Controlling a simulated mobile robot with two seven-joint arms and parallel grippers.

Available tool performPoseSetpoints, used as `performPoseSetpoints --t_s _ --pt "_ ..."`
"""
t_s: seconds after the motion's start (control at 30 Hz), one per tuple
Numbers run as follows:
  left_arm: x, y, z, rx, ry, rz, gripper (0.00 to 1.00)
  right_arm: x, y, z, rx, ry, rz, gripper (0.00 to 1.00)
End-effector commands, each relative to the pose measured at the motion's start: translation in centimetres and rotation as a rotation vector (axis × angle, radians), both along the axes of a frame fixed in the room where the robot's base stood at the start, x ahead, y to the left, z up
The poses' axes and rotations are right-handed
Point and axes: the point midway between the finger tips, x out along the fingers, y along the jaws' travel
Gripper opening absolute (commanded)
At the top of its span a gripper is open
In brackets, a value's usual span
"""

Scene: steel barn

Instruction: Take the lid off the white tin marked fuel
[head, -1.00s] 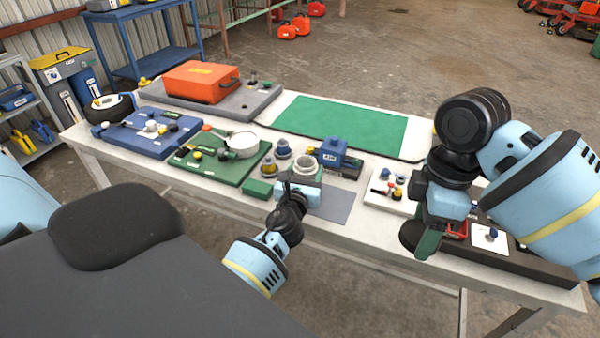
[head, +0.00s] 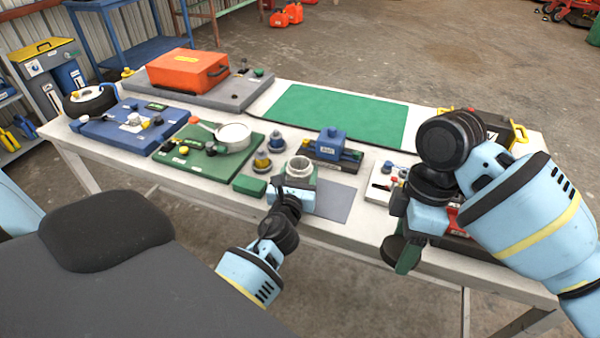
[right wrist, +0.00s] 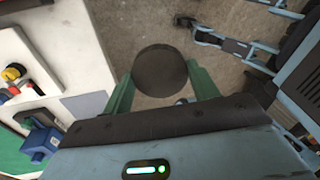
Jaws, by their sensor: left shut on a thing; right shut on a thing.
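A pale tin (head: 300,168) with a round, ringed open top stands at the front edge of the table, beside a grey mat. Its marking cannot be read. My left gripper (head: 284,192) is shut on the tin's near side; its fingertips are partly hidden. My right gripper (head: 402,256) is off the table's front edge, to the right of the tin. In the right wrist view, its green fingers (right wrist: 160,92) are shut on a dark round lid (right wrist: 160,72), with floor behind it. The lid also shows as a dark edge (head: 391,249) in the head view.
A blue block (head: 332,143) stands behind the tin, with two blue-and-yellow pieces (head: 268,153) to its left. A white board (head: 380,180) lies right. The grey mat (head: 335,200) is bare.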

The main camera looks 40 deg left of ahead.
Motion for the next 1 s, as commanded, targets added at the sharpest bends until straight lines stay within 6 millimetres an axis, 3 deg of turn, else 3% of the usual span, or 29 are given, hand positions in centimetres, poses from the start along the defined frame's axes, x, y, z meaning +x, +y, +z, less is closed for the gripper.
performPoseSetpoints --t_s 0.07,0.53,0.57,0.73,1.0 --pt "-0.05 -0.24 -0.44 0.002 -0.001 0.000 0.00 -0.04 0.00 -1.02 0.000 0.013 0.000 0.32" --pt "0.00 -0.26 -0.42 0.002 -0.006 0.000 0.00 -0.06 0.00 -1.29 0.000 0.016 0.000 0.32" --pt "-0.03 -0.26 -0.56 0.001 -0.003 0.001 0.60 -0.06 0.00 -1.30 0.000 0.016 0.000 0.32" --pt "-0.02 -0.26 -0.46 0.002 -0.004 0.001 0.80 -0.05 0.01 -1.19 0.001 0.014 0.000 0.32" --pt "-0.02 -0.26 -0.42 0.002 -0.004 0.001 0.80 -0.05 0.00 -1.12 0.001 0.014 0.000 0.32"
